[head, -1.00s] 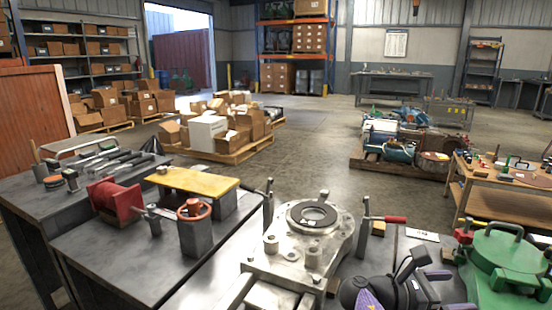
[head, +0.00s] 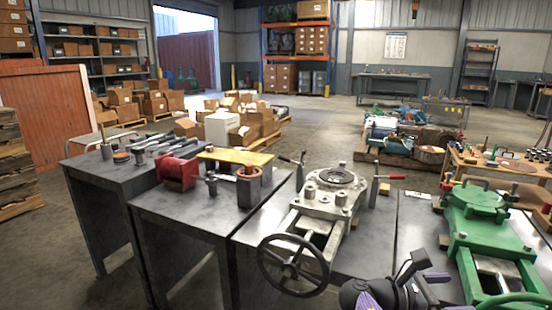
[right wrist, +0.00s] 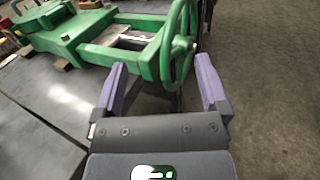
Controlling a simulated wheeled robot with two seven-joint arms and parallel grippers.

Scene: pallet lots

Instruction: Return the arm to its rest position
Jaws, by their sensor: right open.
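My right gripper (right wrist: 160,85) is open, with its two purple fingers apart and nothing held between them. In the head view my right gripper and wrist (head: 402,285) show at the bottom, in front of the dark bench, left of the green machine (head: 478,205). In the right wrist view the green handwheel (right wrist: 178,45) of that machine is beyond the fingertips. I cannot tell how far apart they are. My left gripper is not in view.
A grey metal machine (head: 328,195) with a dark handwheel (head: 293,265) stands on the benches left of my right arm. A red cylinder (head: 178,170) and a yellow-topped block (head: 238,156) are farther left. Open floor (right wrist: 270,100) lies right of the gripper in the wrist view.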

